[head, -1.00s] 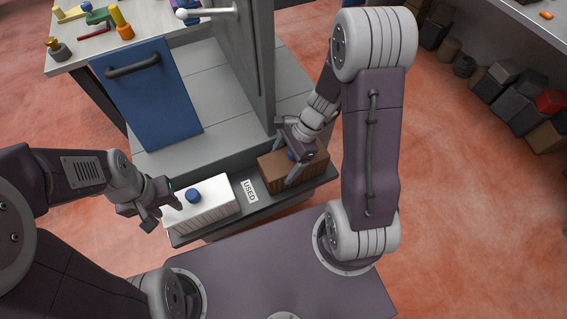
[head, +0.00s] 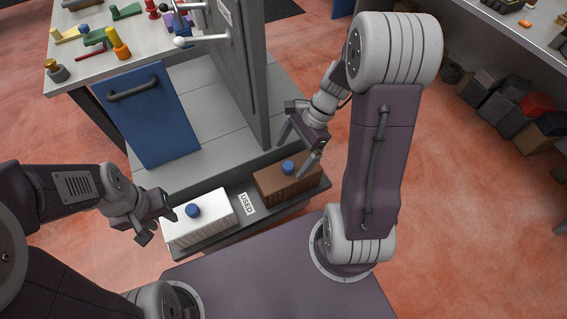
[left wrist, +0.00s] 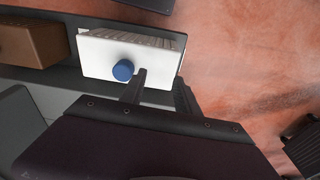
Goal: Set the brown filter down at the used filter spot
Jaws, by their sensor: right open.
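The brown filter (head: 290,187), a ribbed block with a blue knob on top, sits on the dark tray (head: 233,221), just right of the "USED" label (head: 246,204). My right gripper (head: 295,155) is open and empty just above the filter, its fingers apart and clear of the knob. A white filter (head: 200,222) with a blue knob sits at the tray's left end. My left gripper (head: 158,226) is open beside its left end. In the left wrist view, its fingers (left wrist: 160,88) are apart near the white filter (left wrist: 105,62), and the brown filter (left wrist: 32,42) shows at the upper left.
Behind the tray stand a grey cabinet column (head: 238,80) and a blue door panel (head: 150,120) with a dark handle. A workbench (head: 82,62) at the upper left holds several coloured tools. A shelf (head: 500,25) and several boxes line the right side.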

